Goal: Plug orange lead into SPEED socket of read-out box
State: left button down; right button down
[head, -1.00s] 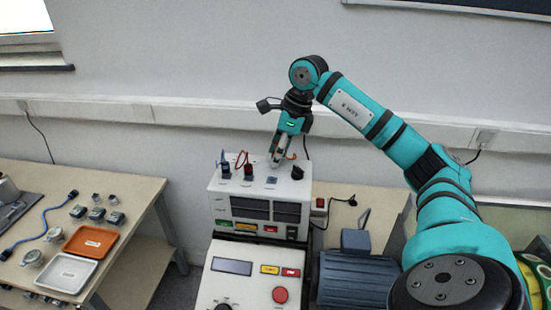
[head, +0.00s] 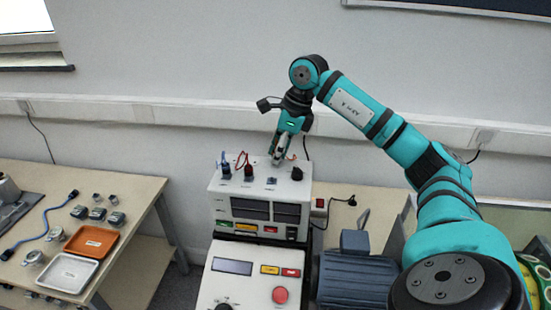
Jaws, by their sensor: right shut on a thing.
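The white read-out box (head: 228,186) stands behind the control panel, with dark displays on its front and sockets on top. A blue lead (head: 225,165) and an orange-red lead (head: 243,160) are at the left and middle of its top. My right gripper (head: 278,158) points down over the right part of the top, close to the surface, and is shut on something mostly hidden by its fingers. A small bit of orange shows beside the fingertips. I cannot tell whether the held end is in a socket. The left gripper is out of view.
A control panel (head: 245,289) with a red button stands in front of the box. A blue-grey motor (head: 350,278) is at its right. The left table holds an orange tray (head: 91,241), a white tray (head: 68,272), sensors and a blue cable (head: 44,232).

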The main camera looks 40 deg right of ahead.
dwell(0.3)
jog(key=shift+r+p, duration=1.65)
jog(key=shift+r, duration=0.1)
jog(key=shift+s+a, duration=0.3)
jog(key=shift+a, duration=0.1)
jog(key=s+a, duration=0.1)
jog(key=a, duration=0.1)
jog(key=s+a+r+b, duration=0.1)
jog(key=s, duration=0.1)
jog(key=shift+a, duration=0.35)
jog(key=shift+s+a+f+b, duration=0.3)
jog(key=shift+a+f+b, duration=0.05)
jog(key=shift+f+b, duration=0.35)
jog(key=shift+w+d+f+b, duration=0.1)
jog(key=shift+w+f+b, duration=0.05)
jog(key=shift+f+b, duration=0.6)
jog(key=shift+f, duration=0.1)
